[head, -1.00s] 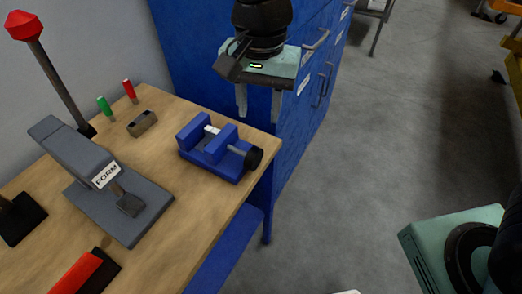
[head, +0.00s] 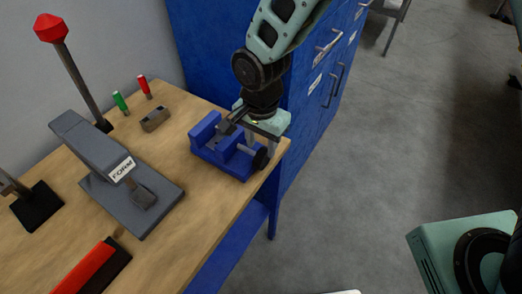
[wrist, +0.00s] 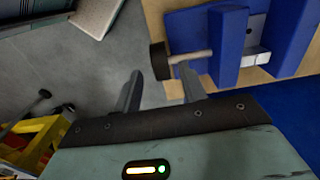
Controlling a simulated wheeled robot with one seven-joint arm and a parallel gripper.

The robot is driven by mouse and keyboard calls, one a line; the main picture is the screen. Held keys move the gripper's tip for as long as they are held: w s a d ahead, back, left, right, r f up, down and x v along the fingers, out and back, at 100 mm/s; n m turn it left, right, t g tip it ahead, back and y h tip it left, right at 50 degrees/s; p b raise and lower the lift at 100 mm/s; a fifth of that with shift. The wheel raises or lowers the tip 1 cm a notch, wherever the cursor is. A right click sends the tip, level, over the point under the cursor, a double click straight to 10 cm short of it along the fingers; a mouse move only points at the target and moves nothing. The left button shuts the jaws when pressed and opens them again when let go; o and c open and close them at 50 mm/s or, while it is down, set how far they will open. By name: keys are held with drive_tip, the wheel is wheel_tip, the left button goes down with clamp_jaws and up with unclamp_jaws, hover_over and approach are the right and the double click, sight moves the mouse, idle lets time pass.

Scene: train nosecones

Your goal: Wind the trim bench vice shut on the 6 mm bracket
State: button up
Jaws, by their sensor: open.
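The blue bench vice (head: 206,131) stands near the right edge of the wooden bench. Its black knob (head: 261,158) faces right, on a grey screw that shows in the wrist view (wrist: 190,57). In the wrist view a pale piece (wrist: 256,56), perhaps the bracket, sits between the blue jaws; in the head view my arm mostly hides that gap. My gripper (head: 262,146) points down at the knob end of the vice. Its fingers are apart and empty. In the wrist view the black knob (wrist: 160,61) lies just beyond the gap between the fingertips (wrist: 163,85); I cannot tell whether they touch it.
A grey FORM press (head: 130,180) with a red-knobbed lever stands left of the vice. A small metal block (head: 155,119) and green and red pegs are behind. Blue cabinets (head: 310,100) rise close behind my arm.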

sight(261, 153)
drive_tip(key=shift+f+p, duration=0.3)
drive_tip(key=shift+f, duration=2.05)
clamp_jaws()
